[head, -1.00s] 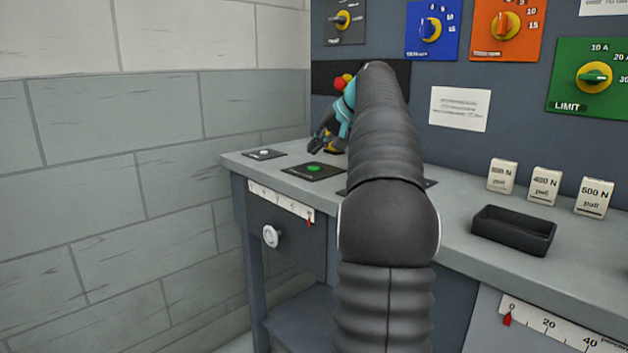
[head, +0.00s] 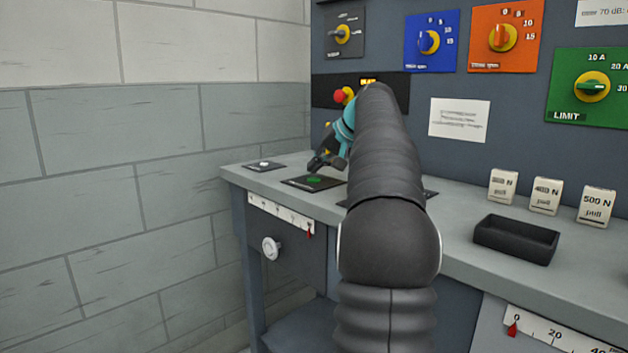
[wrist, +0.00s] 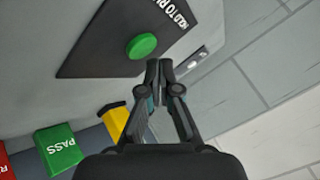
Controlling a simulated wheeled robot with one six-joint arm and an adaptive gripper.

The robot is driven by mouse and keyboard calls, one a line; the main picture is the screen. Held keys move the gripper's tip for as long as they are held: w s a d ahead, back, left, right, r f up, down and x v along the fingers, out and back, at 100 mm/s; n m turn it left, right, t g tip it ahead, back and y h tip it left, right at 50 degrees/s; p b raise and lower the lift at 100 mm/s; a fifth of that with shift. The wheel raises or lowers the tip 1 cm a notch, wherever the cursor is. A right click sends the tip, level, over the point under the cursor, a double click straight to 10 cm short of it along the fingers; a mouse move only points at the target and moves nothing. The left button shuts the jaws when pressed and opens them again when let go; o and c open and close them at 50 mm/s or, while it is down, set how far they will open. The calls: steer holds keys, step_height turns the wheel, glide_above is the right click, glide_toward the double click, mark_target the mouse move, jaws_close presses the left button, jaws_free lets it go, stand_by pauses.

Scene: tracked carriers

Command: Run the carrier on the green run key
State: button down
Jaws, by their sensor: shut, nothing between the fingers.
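The green run key (head: 313,180) is a round button on a dark plate (head: 296,183) on the bench top. In the wrist view the green key (wrist: 142,46) sits on its black plate, whose white lettering is partly readable as "HOLD TO RU". My gripper (head: 320,163) is shut and empty, just above the key in the head view. In the wrist view my gripper's fingertips (wrist: 159,66) are together, just right of and below the key. I cannot tell whether they touch it. The carrier is not clearly identifiable in these views.
A white button (head: 264,164) sits on a small plate to the left. A red knob (head: 340,97) is on the panel behind. A black tray (head: 515,246) and weight blocks (head: 546,195) stand at the right. In the wrist view a green PASS block (wrist: 60,150) and yellow piece (wrist: 113,122) show.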

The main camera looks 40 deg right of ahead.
mark_target(316, 179)
steer(key=shift+f, duration=0.2)
stand_by(0.6)
steer(key=shift+f, duration=0.25)
steer(key=shift+f+b, duration=0.5)
steer(key=shift+f, duration=0.05)
stand_by(2.4)
stand_by(1.9)
steer(key=shift+r+p, duration=0.95)
steer(key=shift+p, duration=0.05)
steer(key=shift+r, duration=0.1)
step_height(316, 179, up, 5)
steer(key=p, duration=0.5)
